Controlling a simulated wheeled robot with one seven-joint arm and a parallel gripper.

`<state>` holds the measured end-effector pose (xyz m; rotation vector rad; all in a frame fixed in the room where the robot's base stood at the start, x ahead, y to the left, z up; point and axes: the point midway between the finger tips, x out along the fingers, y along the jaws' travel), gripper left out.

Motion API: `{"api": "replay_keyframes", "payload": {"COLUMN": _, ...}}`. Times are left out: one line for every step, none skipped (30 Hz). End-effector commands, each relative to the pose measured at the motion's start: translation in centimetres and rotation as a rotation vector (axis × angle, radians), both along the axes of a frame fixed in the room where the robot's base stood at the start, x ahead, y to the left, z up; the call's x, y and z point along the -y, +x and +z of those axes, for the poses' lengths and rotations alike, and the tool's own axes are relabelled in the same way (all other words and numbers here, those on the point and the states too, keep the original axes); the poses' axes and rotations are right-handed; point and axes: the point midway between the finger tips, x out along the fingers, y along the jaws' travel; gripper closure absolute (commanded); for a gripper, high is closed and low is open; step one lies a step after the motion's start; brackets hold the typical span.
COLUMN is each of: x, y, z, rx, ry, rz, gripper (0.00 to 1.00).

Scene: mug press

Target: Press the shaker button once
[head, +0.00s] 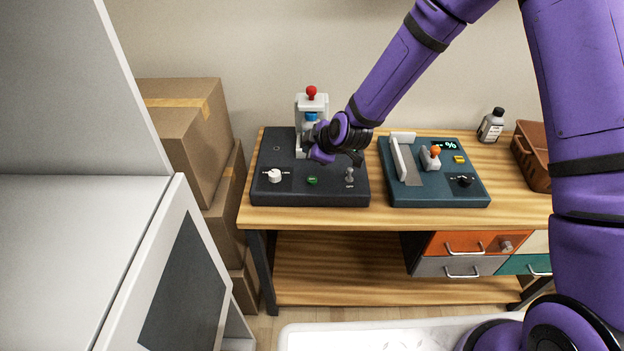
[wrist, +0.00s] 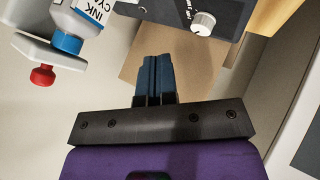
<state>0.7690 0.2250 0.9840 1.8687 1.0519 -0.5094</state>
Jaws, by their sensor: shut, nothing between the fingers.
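The shaker is a dark base (head: 265,155) on the wooden table, with a white stand (head: 303,101) topped by a red knob (head: 311,91). A bottle with a blue cap (head: 311,117) stands at the stand; its ink label shows in the wrist view (wrist: 85,15). A green button (head: 312,180) sits at the base's front middle, between a white dial (head: 274,176) and a toggle switch (head: 349,176). My gripper (head: 308,142) is shut and empty, in front of the bottle and apart from the green button. Its closed fingers show in the wrist view (wrist: 155,60).
A blue-green device (head: 435,190) with a lever and small display is to the right. A small bottle (head: 491,125) and a brown basket (head: 535,155) stand farther right. Cardboard boxes (head: 190,125) are stacked left of the table. Drawers (head: 465,243) sit below the tabletop.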

Motion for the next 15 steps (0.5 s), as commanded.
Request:
{"api": "replay_keyframes", "payload": {"x": 0.0, "y": 0.0, "z": -0.7, "rx": -0.004, "ry": 0.001, "rz": -0.001, "gripper": 1.00}}
{"api": "replay_keyframes", "payload": {"x": 0.0, "y": 0.0, "z": -1.1, "rx": -0.003, "ry": 0.001, "rz": -0.002, "gripper": 1.00}}
{"api": "replay_keyframes", "payload": {"x": 0.0, "y": 0.0, "z": -1.5, "rx": -0.004, "ry": 0.001, "rz": -0.002, "gripper": 1.00}}
{"api": "replay_keyframes", "payload": {"x": 0.0, "y": -0.1, "z": -2.0, "rx": -0.005, "ry": 0.000, "rz": -0.002, "gripper": 1.00}}
{"api": "replay_keyframes", "payload": {"x": 0.1, "y": -0.1, "z": -2.4, "rx": -0.005, "ry": 0.000, "rz": -0.002, "gripper": 1.00}}
{"api": "replay_keyframes", "payload": {"x": 0.1, "y": 0.0, "z": -2.8, "rx": -0.004, "ry": 0.000, "rz": -0.002, "gripper": 1.00}}
{"api": "replay_keyframes", "payload": {"x": 0.1, "y": 0.0, "z": -3.2, "rx": -0.004, "ry": 0.000, "rz": -0.003, "gripper": 1.00}}
{"api": "replay_keyframes", "payload": {"x": 0.1, "y": 0.0, "z": -3.6, "rx": -0.004, "ry": 0.000, "rz": -0.003, "gripper": 1.00}}
{"api": "replay_keyframes", "payload": {"x": 0.1, "y": 0.0, "z": -4.1, "rx": -0.004, "ry": 0.000, "rz": -0.003, "gripper": 1.00}}
{"api": "replay_keyframes", "payload": {"x": 0.1, "y": 0.0, "z": -4.5, "rx": -0.004, "ry": 0.000, "rz": -0.003, "gripper": 1.00}}
{"api": "replay_keyframes", "payload": {"x": 0.0, "y": 0.0, "z": -4.9, "rx": -0.003, "ry": 0.000, "rz": -0.003, "gripper": 1.00}}
{"api": "replay_keyframes", "payload": {"x": 0.0, "y": 0.0, "z": -5.3, "rx": -0.003, "ry": 0.000, "rz": -0.003, "gripper": 1.00}}
{"api": "replay_keyframes", "payload": {"x": 0.0, "y": 0.0, "z": -5.6, "rx": -0.002, "ry": 0.000, "rz": 0.000, "gripper": 1.00}}
{"api": "replay_keyframes", "payload": {"x": 0.0, "y": 0.0, "z": -5.9, "rx": -0.002, "ry": 0.000, "rz": 0.000, "gripper": 1.00}}
{"api": "replay_keyframes", "payload": {"x": 0.0, "y": 0.0, "z": -6.2, "rx": -0.002, "ry": 0.000, "rz": 0.000, "gripper": 1.00}}
